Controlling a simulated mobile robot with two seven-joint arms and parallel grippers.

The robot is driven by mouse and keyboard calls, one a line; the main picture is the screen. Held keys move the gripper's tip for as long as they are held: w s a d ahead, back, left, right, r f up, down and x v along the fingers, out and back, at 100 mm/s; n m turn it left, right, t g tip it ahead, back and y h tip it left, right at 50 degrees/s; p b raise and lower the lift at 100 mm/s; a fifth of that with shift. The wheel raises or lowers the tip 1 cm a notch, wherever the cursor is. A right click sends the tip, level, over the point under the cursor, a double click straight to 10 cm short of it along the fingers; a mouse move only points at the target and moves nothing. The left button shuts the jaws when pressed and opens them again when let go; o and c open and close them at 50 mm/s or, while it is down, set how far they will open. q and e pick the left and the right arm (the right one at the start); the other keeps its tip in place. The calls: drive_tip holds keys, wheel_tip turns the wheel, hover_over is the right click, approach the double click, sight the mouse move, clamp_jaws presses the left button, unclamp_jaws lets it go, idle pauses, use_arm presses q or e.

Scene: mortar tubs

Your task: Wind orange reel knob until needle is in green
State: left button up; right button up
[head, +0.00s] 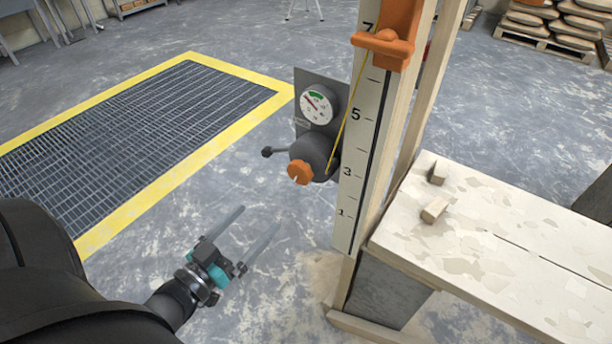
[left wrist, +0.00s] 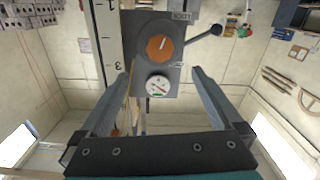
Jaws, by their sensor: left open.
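The orange reel knob (head: 299,172) sits on the front of a dark round reel on a grey plate fixed to the post. It also shows in the left wrist view (left wrist: 159,46), with a pale mark on its face. The white dial gauge (head: 317,105) is above the reel; its green band is at the top. Its red needle appears to point upper left, outside the green. The gauge appears upside down in the left wrist view (left wrist: 159,86). My left gripper (head: 259,217) is open and empty, below and left of the knob, apart from it. My right gripper is out of view.
A crank lever (head: 275,151) juts left from the reel. A yellow line (head: 349,112) runs up the numbered board (head: 354,158) to an orange bracket (head: 385,42). A stained bench (head: 480,240) with small wooden blocks stands right.

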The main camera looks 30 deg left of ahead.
sight(297, 176)
use_arm(q)
drive_tip(key=w+b, duration=0.1)
drive_tip(key=w, duration=0.3)
drive_tip(key=w+b, duration=0.1)
drive_tip(key=w, duration=0.4)
drive_tip(key=w+d+b, duration=0.1)
drive_tip(key=w, duration=0.3)
drive_tip(key=shift+w, duration=0.3)
drive_tip(key=shift+w+b, duration=0.4)
drive_tip(key=shift+w, duration=0.25)
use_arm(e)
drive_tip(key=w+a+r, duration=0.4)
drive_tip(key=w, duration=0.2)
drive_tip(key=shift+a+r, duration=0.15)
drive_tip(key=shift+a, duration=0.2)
use_arm(q)
drive_tip(key=c, duration=1.3)
